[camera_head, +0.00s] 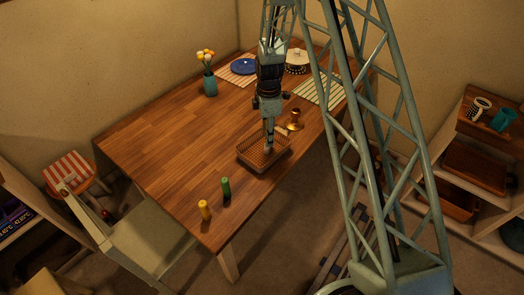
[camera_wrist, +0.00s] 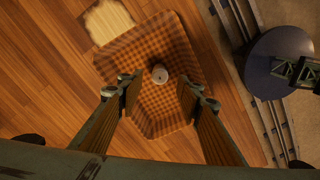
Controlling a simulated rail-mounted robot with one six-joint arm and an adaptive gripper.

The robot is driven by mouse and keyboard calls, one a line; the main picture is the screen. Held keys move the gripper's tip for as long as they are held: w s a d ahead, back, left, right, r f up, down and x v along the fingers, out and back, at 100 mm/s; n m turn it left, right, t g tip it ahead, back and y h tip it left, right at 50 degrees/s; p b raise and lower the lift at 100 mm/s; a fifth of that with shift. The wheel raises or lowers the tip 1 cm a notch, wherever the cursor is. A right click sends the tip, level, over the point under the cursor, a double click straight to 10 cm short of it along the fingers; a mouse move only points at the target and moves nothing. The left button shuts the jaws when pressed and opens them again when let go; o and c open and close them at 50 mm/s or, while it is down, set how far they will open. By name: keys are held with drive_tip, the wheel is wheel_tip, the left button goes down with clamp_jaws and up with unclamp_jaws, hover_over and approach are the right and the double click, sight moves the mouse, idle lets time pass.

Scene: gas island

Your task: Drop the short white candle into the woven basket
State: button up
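The woven basket (camera_head: 277,162) sits on the wooden table near its front right edge. In the wrist view the basket (camera_wrist: 182,38) lies below my gripper. The short white candle (camera_wrist: 160,74) shows as a small pale round top against the basket's inside, between and a little beyond my fingertips. I cannot tell for sure whether it touches the basket floor. My gripper (camera_wrist: 158,92) is open, with a clear gap between each finger and the candle. In the head view my gripper (camera_head: 269,130) points down over the basket; the candle is hard to make out there.
A green candle (camera_head: 226,187) and a yellow candle (camera_head: 204,210) stand at the table's front corner. A brass holder (camera_head: 295,121) stands right of my gripper. A flower vase (camera_head: 210,84) and a blue plate (camera_head: 244,66) are farther back. The table's left half is clear.

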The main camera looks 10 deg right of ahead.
wheel_tip(320, 180, up, 10)
drive_tip(key=shift+r, duration=0.25)
idle(0.5)
idle(0.9)
drive_tip(key=s+r+m+t+b, duration=0.15)
drive_tip(key=s+r+m, duration=0.25)
drive_tip(key=s+r, duration=0.8)
drive_tip(key=s+r+m+t+b, duration=0.1)
drive_tip(key=s+r+m+b, duration=0.3)
drive_tip(key=s+r, duration=0.85)
drive_tip(key=s+r+m+b, duration=0.1)
drive_tip(key=s+r+m, duration=0.1)
drive_tip(key=s, duration=0.6)
drive_tip(key=s+r+m+t+b, duration=0.1)
drive_tip(key=s+r+m, duration=0.2)
drive_tip(key=s, duration=0.6)
drive_tip(key=s+r+m+b, duration=0.1)
drive_tip(key=s+m, duration=0.3)
drive_tip(key=s, duration=0.5)
drive_tip(key=shift+s+r+m, duration=0.25)
drive_tip(key=shift+r+m, duration=0.05)
drive_tip(key=shift+r, duration=0.35)
